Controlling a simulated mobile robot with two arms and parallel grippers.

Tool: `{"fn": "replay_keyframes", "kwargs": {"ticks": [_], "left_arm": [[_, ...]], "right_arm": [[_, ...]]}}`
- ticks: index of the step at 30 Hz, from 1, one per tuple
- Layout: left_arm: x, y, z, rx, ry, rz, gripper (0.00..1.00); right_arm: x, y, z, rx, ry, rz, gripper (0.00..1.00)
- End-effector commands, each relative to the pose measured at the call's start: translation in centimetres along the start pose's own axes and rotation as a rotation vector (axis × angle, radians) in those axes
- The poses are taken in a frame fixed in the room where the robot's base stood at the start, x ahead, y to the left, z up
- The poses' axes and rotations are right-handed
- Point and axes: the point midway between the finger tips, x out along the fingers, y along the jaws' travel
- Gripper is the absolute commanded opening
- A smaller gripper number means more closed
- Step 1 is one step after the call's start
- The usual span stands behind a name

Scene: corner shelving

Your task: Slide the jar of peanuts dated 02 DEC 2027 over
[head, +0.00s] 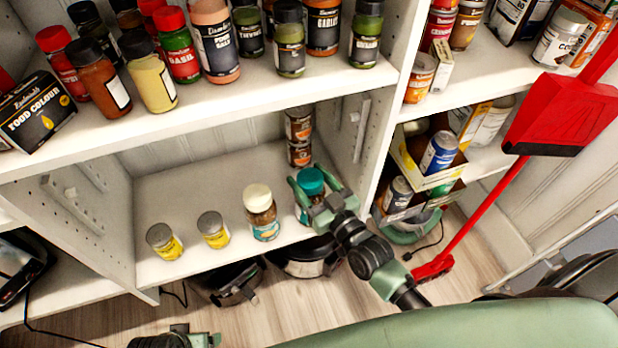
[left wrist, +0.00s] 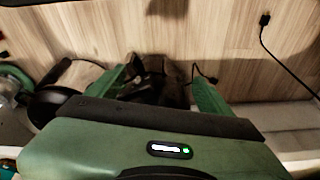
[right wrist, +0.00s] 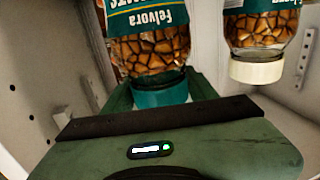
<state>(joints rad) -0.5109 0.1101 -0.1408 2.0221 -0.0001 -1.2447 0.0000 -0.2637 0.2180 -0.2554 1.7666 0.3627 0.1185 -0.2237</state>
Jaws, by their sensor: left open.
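A teal-lidded jar (head: 312,181) stands upright near the front edge of the lower shelf. In the right wrist view this jar (right wrist: 150,48) appears upside down, with brown nuts and a teal Felvora label. My right gripper (head: 312,190) has one finger on each side of its lid; whether they press on it I cannot tell. A similar jar with a cream lid (head: 260,210) stands just left of it, and also shows in the right wrist view (right wrist: 262,30). No date is readable. My left gripper (head: 195,338) is low in front of the shelf, open and empty.
Two small yellow-labelled jars (head: 178,242) stand farther left on the same shelf. Two stacked small tins (head: 299,135) are behind the teal-lidded jar. A side panel (head: 345,130) bounds the shelf on the right. Bare shelf (head: 190,190) lies behind and between the jars.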

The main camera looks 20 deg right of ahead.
Motion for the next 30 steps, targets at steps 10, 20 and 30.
{"fn": "replay_keyframes", "kwargs": {"ticks": [10,20,30], "left_arm": [[-0.2,0.0,-0.1,0.0,0.001,0.0,0.81],[1.4,-0.1,0.5,-0.001,-0.01,-0.001,0.81],[3.0,0.1,1.3,0.002,-0.018,0.002,0.81]], "right_arm": [[0.0,0.0,0.0,0.0,0.0,0.0,0.82],[-3.5,0.0,0.0,-0.001,-0.004,-0.001,0.82],[-7.7,0.0,0.0,0.0,-0.001,0.0,0.82]]}}
